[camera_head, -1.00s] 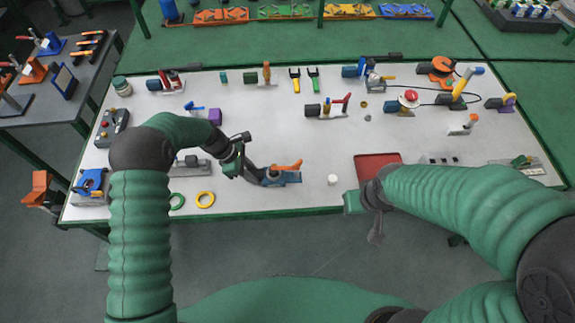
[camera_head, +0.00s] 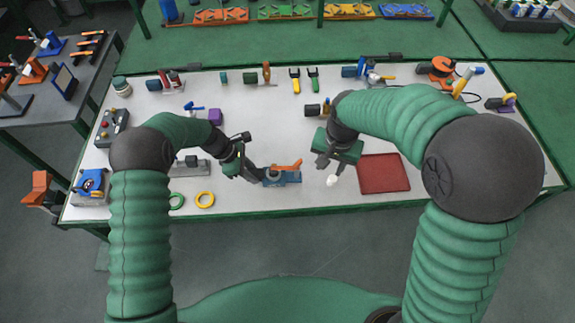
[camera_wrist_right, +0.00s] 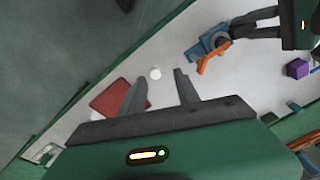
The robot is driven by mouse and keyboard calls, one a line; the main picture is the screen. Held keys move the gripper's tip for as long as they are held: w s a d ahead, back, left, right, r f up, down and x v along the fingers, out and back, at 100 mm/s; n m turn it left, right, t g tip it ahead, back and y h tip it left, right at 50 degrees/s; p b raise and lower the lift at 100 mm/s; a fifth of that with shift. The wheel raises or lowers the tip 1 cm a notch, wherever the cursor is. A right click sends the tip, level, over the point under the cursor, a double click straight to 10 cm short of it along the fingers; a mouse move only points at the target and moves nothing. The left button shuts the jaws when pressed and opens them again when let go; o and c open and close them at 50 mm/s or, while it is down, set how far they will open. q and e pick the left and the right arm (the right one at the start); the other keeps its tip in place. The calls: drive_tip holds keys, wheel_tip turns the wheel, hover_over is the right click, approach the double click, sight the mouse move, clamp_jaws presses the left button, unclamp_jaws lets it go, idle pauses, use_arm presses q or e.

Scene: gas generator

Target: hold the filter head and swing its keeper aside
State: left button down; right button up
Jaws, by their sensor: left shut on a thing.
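The filter head (camera_head: 283,178) is a blue block lying near the front edge of the grey-white bench, with an orange lever, its keeper (camera_head: 288,165), across its top. My left gripper (camera_head: 257,172) is shut on the left end of the filter head. In the right wrist view the filter head (camera_wrist_right: 208,45) and the orange keeper (camera_wrist_right: 211,60) show at the upper middle, with the left gripper's dark fingers on the block. My right gripper (camera_head: 326,172) is open and empty, to the right of the filter head and apart from it. Its spread fingers (camera_wrist_right: 160,92) show in the wrist view.
A red tray (camera_head: 383,173) lies to the right. Tools line the back. The bench middle is mostly clear.

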sight(297, 163)
use_arm(q)
drive_tip(key=shift+a, duration=0.15)
use_arm(e)
drive_tip(key=w+a+m, duration=0.1)
drive_tip(key=w+a, duration=0.1)
drive_tip(key=w+a+f+m, duration=0.1)
drive_tip(key=w+a+m, duration=0.1)
drive_tip(key=w+a, duration=0.1)
drive_tip(key=w+a+m+g, duration=0.1)
drive_tip(key=w+a, duration=0.1)
drive_tip(key=w, duration=0.1)
drive_tip(key=shift+a+f+m, duration=0.25)
drive_tip(key=shift+m, duration=0.15)
wheel_tip(297, 163, down, 9)
drive_tip(key=shift+r, duration=0.1)
drive_tip(key=shift+c, duration=0.5)
clamp_jaws()
idle(0.4)
